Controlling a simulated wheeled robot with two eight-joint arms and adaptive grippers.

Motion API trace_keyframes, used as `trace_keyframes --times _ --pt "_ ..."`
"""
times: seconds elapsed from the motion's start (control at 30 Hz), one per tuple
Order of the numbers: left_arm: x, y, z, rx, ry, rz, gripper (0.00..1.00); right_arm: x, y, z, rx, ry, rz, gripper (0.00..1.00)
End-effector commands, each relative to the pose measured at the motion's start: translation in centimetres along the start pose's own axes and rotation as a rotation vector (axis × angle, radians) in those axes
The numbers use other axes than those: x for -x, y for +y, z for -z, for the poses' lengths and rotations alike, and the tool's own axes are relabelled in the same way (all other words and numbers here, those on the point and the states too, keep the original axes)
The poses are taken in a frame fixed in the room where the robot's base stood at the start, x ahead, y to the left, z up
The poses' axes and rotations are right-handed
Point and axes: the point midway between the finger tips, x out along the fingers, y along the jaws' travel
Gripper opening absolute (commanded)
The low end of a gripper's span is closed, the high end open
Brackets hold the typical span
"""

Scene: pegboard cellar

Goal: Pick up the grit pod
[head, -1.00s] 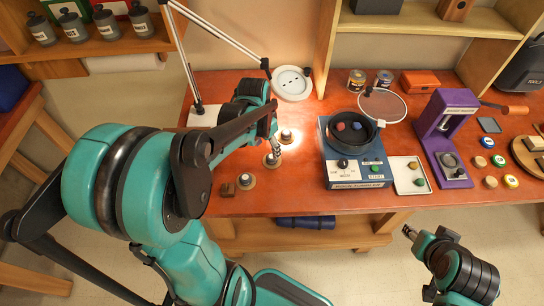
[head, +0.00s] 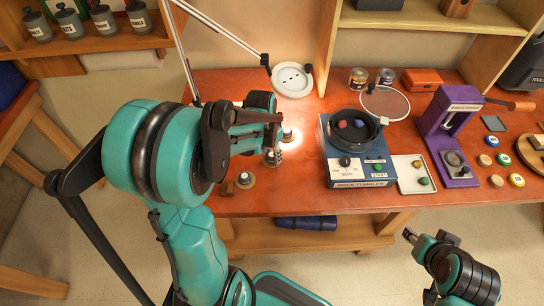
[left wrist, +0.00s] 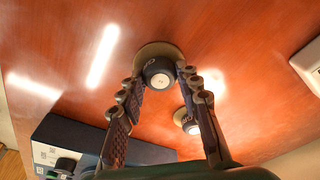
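A second pod (left wrist: 187,121) stands beyond, beside one finger. My right gripper (head: 408,235) is off the table's front edge.
A blue rock tumbler (head: 355,172) stands right of the pods, with a white tray (head: 404,187) beside it. A purple press (head: 452,145) is further right. The lamp's round white head (head: 291,80) hangs behind the pods. The table in front of the tumbler is narrow.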

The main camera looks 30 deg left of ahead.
Motion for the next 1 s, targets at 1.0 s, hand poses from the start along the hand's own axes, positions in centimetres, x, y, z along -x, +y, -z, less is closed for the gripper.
trace_keyframes --times 1.0 --pt "8.5 7.5 2.2 -0.007 0.000 -0.001 0.05 3.2 0.0 2.3 0.000 0.000 0.000 0.42"
